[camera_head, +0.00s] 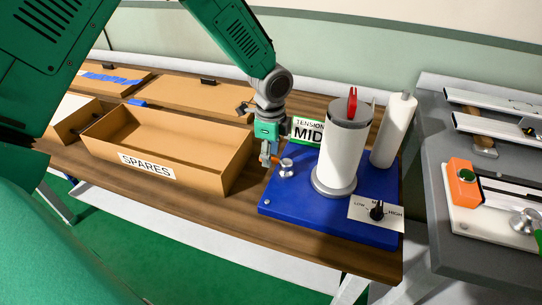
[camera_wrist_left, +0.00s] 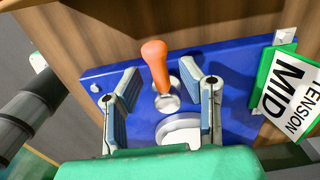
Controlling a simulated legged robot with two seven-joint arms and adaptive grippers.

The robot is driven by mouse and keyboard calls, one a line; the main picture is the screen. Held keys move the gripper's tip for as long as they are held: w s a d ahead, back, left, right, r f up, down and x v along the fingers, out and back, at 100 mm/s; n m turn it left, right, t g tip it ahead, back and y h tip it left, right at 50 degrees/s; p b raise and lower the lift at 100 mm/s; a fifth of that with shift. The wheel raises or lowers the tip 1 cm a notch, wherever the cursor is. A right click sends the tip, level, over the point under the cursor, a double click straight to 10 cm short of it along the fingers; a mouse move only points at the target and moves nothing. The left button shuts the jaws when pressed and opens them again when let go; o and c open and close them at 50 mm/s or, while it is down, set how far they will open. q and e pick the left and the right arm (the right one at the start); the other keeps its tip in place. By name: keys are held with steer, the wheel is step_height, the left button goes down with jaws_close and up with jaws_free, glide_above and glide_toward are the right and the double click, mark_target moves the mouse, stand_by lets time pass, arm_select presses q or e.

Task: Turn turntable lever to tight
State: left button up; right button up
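The orange-handled lever (camera_wrist_left: 155,65) stands on a silver base at the edge of the blue turntable base (camera_wrist_left: 240,95). In the head view the blue base (camera_head: 320,215) carries a white cylinder (camera_head: 342,155) with a red piece (camera_head: 352,103) on top. My left gripper (camera_head: 267,160) is over the base's left corner, by a silver knob (camera_head: 287,168); it largely hides the lever there. In the left wrist view its fingers (camera_wrist_left: 165,95) are apart, one on each side of the lever, with visible gaps. My right gripper is not in view.
A "TENSION MID" sign (camera_head: 307,131) stands behind the base. A LOW-to-HIGH dial (camera_head: 377,211) sits at its front right. A white roll (camera_head: 394,130) stands at the back right. The SPARES box (camera_head: 147,166) is left of the gripper. A grey table (camera_head: 480,250) stands right.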

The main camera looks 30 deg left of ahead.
arm_select(q)
steer(key=shift+f, duration=0.4)
steer(key=shift+a, duration=0.1)
jaws_close()
